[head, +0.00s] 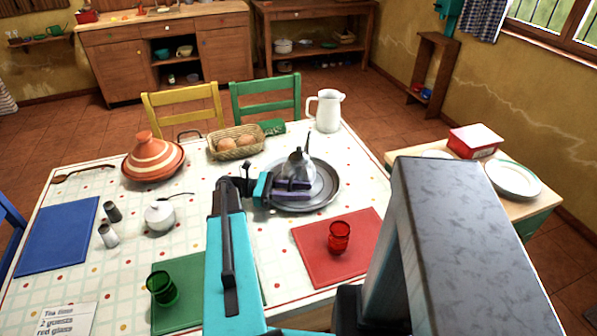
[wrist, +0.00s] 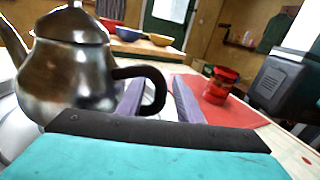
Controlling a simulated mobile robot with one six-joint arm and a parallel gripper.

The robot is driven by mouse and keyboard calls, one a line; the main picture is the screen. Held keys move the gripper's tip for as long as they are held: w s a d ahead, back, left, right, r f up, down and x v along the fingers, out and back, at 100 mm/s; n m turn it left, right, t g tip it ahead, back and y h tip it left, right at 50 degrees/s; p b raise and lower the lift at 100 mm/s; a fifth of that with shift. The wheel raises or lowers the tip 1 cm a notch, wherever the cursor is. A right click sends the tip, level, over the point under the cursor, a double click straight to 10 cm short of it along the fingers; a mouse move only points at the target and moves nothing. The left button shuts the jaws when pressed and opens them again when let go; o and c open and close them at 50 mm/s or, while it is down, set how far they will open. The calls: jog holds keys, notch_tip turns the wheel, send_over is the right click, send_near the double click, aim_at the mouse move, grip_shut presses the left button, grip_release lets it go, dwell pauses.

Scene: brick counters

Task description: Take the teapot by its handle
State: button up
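The metal teapot (head: 298,168) stands on a round grey tray (head: 328,195) on the table. In the wrist view the teapot (wrist: 68,75) fills the left side, and its black curved handle (wrist: 153,78) points toward the right. My gripper (head: 296,190) is low over the tray beside the teapot. In the wrist view the two purple fingers of my gripper (wrist: 157,98) are apart, with the lower part of the handle loop showing between them. I cannot tell whether either finger touches it. In the head view the handle is mostly hidden.
A red glass (head: 339,237) stands on a red mat (head: 365,258) in front of the tray. A white pitcher (head: 326,110) and a bread basket (head: 232,151) are behind it. A white sugar bowl (head: 160,216) stands to the left. A green glass (head: 162,288) is nearer me.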

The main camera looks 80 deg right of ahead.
grip_shut()
jog(key=shift+f, duration=0.1)
dwell(1.1)
